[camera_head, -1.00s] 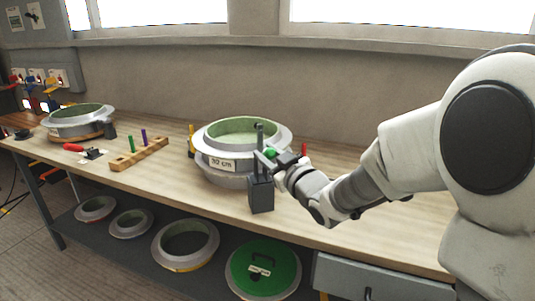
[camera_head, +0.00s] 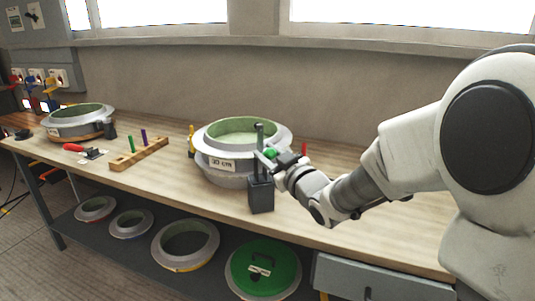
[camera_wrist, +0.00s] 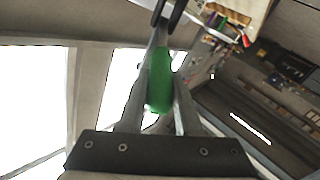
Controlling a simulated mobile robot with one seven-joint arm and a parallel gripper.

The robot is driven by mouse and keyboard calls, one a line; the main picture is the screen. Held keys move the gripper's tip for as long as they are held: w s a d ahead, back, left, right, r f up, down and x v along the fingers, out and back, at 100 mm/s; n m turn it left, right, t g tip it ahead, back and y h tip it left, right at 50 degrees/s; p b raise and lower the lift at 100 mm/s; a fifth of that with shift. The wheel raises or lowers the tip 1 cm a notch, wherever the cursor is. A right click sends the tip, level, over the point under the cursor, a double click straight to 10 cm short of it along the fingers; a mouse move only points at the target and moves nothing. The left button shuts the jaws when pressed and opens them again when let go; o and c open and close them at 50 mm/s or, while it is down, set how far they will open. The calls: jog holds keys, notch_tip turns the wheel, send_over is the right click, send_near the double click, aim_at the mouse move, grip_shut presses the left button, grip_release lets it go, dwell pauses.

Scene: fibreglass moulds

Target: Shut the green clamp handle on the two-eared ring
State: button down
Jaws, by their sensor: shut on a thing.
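The two-eared ring (camera_head: 207,174) is a grey flanged mould with a green inside and a "30 cm" label, standing on the bench. A dark clamp post (camera_head: 261,195) stands at its front right, with an upright bar above it. My gripper (camera_head: 271,155) is beside that bar, shut on the green clamp handle (camera_head: 270,153). In the wrist view the green handle (camera_wrist: 159,80) lies between my two fingers (camera_wrist: 158,105). The clamp's lower joint is hidden in the wrist view.
A yellow handle (camera_head: 191,138) and a red handle (camera_head: 304,149) stand around the ring. A wooden peg rack (camera_head: 140,158) and another mould (camera_head: 78,123) are further left. Rings and a green lid (camera_head: 264,275) lie on the lower shelf. The bench right of the ring is partly under my arm.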

jog(key=shift+w+r+p, duration=0.15)
jog(key=shift+r+p, duration=0.4)
jog(key=shift+p, duration=0.7)
jog(key=g+p, duration=0.1)
jog(key=p, duration=0.1)
jog(key=r+p, duration=0.1)
jog(key=p, duration=0.1)
jog(key=shift+w+a+m+g+h, duration=0.2)
jog(key=shift+w+m+g+h, duration=0.1)
jog(key=shift+w+g+h, duration=0.1)
jog(key=g+p, duration=0.1)
jog(key=p, duration=0.2)
jog(key=w+r+h+p, duration=0.1)
jog(key=p, duration=0.2)
jog(key=shift+a+g+p, duration=0.2)
jog(key=shift+g+p, duration=0.15)
jog(key=shift+g, duration=0.05)
jog(key=shift+w+p, duration=0.2)
jog(key=shift+p, duration=0.5)
jog(key=shift+f+g, duration=0.15)
jog(key=shift+g, duration=0.15)
jog(key=c, duration=0.6)
grip_release()
